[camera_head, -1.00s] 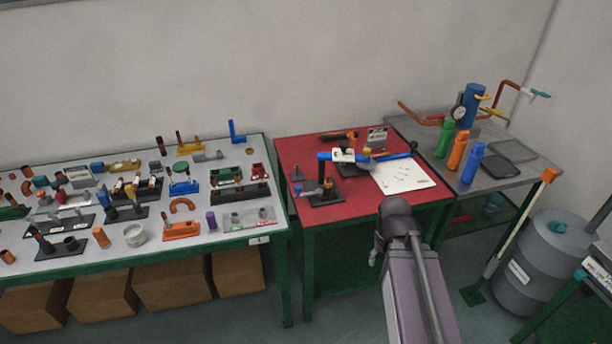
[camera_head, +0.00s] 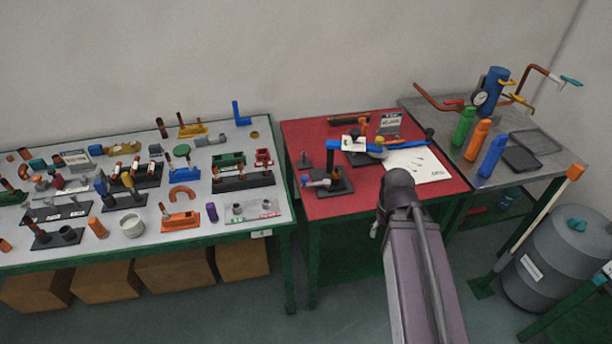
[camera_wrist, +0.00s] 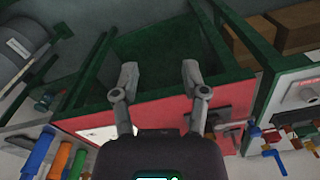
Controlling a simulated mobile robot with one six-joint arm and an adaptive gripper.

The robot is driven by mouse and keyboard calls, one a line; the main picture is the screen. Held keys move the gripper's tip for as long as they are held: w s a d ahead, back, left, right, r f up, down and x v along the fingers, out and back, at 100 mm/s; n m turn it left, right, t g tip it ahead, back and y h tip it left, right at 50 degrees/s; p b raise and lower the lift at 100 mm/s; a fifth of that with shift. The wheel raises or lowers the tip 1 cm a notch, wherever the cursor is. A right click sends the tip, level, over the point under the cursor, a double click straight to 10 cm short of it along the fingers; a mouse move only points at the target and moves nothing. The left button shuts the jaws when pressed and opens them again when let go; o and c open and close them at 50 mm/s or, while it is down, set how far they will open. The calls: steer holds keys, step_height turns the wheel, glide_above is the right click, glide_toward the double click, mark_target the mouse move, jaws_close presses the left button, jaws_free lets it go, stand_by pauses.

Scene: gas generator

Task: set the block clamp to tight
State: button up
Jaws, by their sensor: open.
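The red table (camera_head: 340,204) carries a black-based stand (camera_head: 333,187) with an upright post, a blue arm and a small grey and blue fitting. I cannot tell for certain which part is the block clamp. A white label card (camera_head: 353,143) sits by the blue arm. In the wrist view my gripper (camera_wrist: 160,77) is open and empty, its two fingers wide apart in front of the red table's edge (camera_wrist: 155,112), touching nothing visible. The head view shows my arm in front of the red table; the fingers are hidden there.
Left, a white-topped table (camera_head: 110,262) holds many small fixtures, with cardboard boxes (camera_head: 175,282) below. Right, a grey table (camera_head: 545,172) holds green, orange and blue bottles and a gauge apparatus. A grey drum (camera_head: 555,262) stands at far right. Paper (camera_head: 420,166) lies on the red table.

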steer(key=o, duration=0.3)
steer(key=shift+w+a, duration=0.1)
step_height(320, 180, up, 9)
steer(key=m+p, duration=0.6)
steer(key=p, duration=0.3)
glide_above(304, 177)
steer(key=shift+f, duration=0.15)
steer(key=shift+f+b, duration=0.15)
steer(key=shift+b, duration=0.15)
step_height(304, 177, down, 14)
steer(key=b, duration=1.3)
steer(key=shift+r, duration=0.25)
